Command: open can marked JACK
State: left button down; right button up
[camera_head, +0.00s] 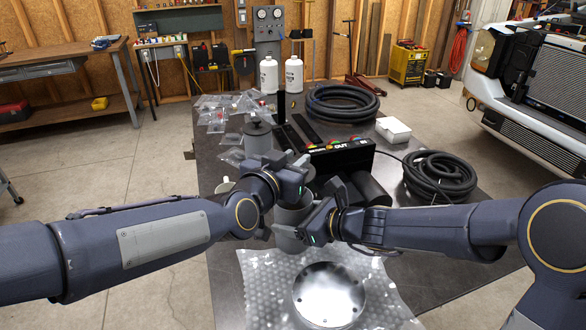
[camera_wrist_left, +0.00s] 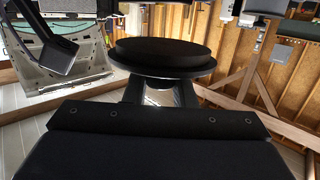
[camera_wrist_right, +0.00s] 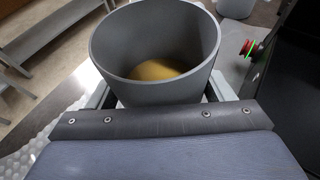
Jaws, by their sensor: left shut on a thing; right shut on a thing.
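A grey can (camera_head: 290,238) stands at the near middle of the bench, with its top partly hidden by my grippers. In the right wrist view the can (camera_wrist_right: 150,92) is open at the top, with something yellow (camera_wrist_right: 154,70) inside. My right gripper (camera_head: 318,225) is shut on this can. My left gripper (camera_head: 293,183) is above it and shut on a round dark lid (camera_wrist_left: 165,52), which shows in the left wrist view, clear of the can's mouth. A second grey can (camera_head: 258,140) with a knobbed lid stands farther back. I cannot read any marking.
Bubble wrap (camera_head: 262,280) with a shiny round metal plate (camera_head: 329,295) lies in front of the can. A black box (camera_head: 340,156) with coloured buttons stands behind. Coiled hoses (camera_head: 438,178) lie to the right, small plastic bags (camera_head: 215,112) at the back left.

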jog(key=o, duration=1.5)
jog(key=shift+d, duration=0.15)
